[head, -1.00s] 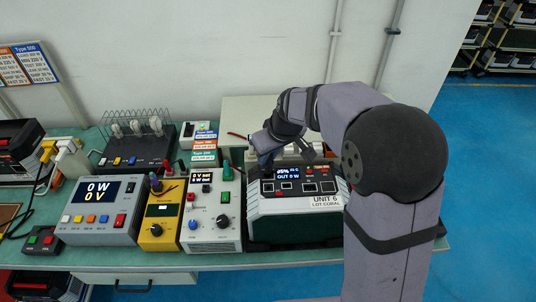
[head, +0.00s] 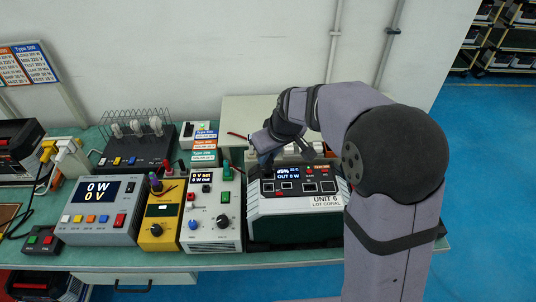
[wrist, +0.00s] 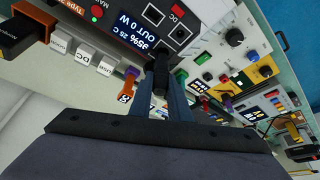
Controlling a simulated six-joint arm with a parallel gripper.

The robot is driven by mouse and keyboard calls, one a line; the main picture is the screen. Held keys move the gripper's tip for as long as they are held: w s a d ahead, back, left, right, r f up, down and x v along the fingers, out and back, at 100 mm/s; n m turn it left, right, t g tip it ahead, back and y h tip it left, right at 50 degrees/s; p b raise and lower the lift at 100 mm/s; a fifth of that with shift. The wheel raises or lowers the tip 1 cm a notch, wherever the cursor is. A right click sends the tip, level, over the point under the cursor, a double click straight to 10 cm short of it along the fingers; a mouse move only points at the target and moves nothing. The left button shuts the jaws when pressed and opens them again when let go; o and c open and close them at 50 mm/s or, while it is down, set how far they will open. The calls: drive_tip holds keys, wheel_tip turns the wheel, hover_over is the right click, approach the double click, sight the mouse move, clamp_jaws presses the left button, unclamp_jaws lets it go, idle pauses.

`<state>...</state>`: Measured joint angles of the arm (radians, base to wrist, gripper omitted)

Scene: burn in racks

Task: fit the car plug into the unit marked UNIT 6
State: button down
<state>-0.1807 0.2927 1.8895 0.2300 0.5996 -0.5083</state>
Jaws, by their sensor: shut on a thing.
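UNIT 6 (head: 297,207) is a green and grey box with a dark front panel, a lit display and a label reading UNIT 6, LOT CORAL. In the wrist view its panel (wrist: 182,32) shows several sockets and a display. My gripper (wrist: 163,88) is shut on a black plug (wrist: 160,75), taken to be the car plug. The plug's front end meets the panel beside the display. The plug and fingers hide the spot there, so I cannot tell how deep it sits. In the head view my gripper (head: 264,165) is at the panel's left edge, and the plug is not clear.
A white supply box (head: 212,218), a yellow meter (head: 160,222) and a grey load box (head: 100,212) stand to the left of the unit. The green bench (head: 205,261) has a narrow free front strip.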

drive_tip(key=shift+f+b, duration=0.3)
idle(0.6)
drive_tip(key=shift+s+f, duration=0.3)
idle(0.9)
drive_tip(key=shift+w, duration=0.1)
idle(0.5)
drive_tip(key=shift+w, duration=0.1)
drive_tip(key=shift+r, duration=0.15)
drive_tip(key=shift+f+b, duration=0.3)
drive_tip(key=shift+b, duration=0.1)
drive_tip(key=shift+w+r, duration=0.15)
drive_tip(key=shift+r, duration=0.25)
idle(2.0)
